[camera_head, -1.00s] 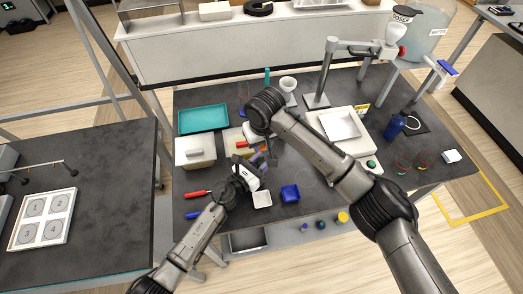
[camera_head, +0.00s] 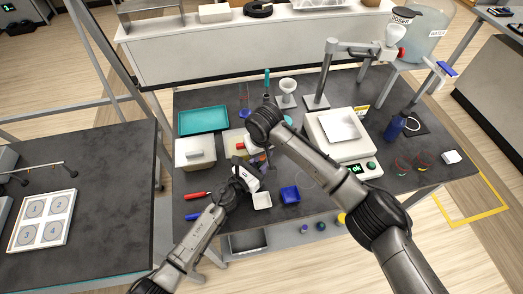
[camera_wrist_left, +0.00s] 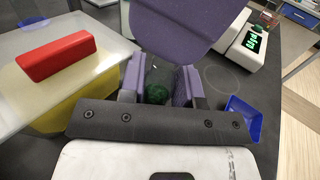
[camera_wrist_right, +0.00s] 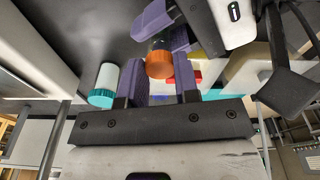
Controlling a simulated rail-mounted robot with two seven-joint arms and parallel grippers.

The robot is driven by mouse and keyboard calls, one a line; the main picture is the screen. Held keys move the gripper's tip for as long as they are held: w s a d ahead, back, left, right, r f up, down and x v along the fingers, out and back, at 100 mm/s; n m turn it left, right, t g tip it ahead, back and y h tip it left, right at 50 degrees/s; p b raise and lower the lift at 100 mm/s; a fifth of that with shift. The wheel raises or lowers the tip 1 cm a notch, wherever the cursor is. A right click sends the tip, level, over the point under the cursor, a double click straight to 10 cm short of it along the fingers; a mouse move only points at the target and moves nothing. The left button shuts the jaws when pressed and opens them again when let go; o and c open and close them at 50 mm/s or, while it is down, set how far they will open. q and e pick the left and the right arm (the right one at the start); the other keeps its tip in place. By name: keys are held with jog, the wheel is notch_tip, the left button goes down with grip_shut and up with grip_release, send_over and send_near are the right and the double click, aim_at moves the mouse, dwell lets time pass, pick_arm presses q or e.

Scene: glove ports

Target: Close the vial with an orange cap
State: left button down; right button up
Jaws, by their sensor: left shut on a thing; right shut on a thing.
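The orange cap (camera_wrist_right: 159,64) is between the purple fingers of my right gripper (camera_wrist_right: 160,78), which is shut on it. The vial (camera_wrist_left: 157,94), dark with green at its visible end, is between the purple fingers of my left gripper (camera_wrist_left: 160,86), which is shut on it. In the right wrist view the cap is in line with the left gripper's fingers and hides most of the vial. I cannot tell whether cap and vial touch. In the head view both grippers meet above the table, left of centre, and the right arm partly covers them.
A blue tray (camera_head: 290,194) and a small white dish (camera_head: 262,200) lie close to the left gripper. A white box (camera_head: 195,152) and a teal tray (camera_head: 203,120) stand left. A balance (camera_head: 352,148) stands right. A teal-capped white container (camera_wrist_right: 104,84) is beside the right gripper.

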jog(key=shift+f, duration=0.6)
jog(key=shift+f, duration=0.75)
jog(key=o, duration=1)
jog(key=shift+d+f, duration=0.15)
jog(key=shift+f, duration=0.05)
jog(key=shift+c, duration=0.2)
jog(key=shift+r, duration=2.45)
jog(key=shift+c, duration=0.4)
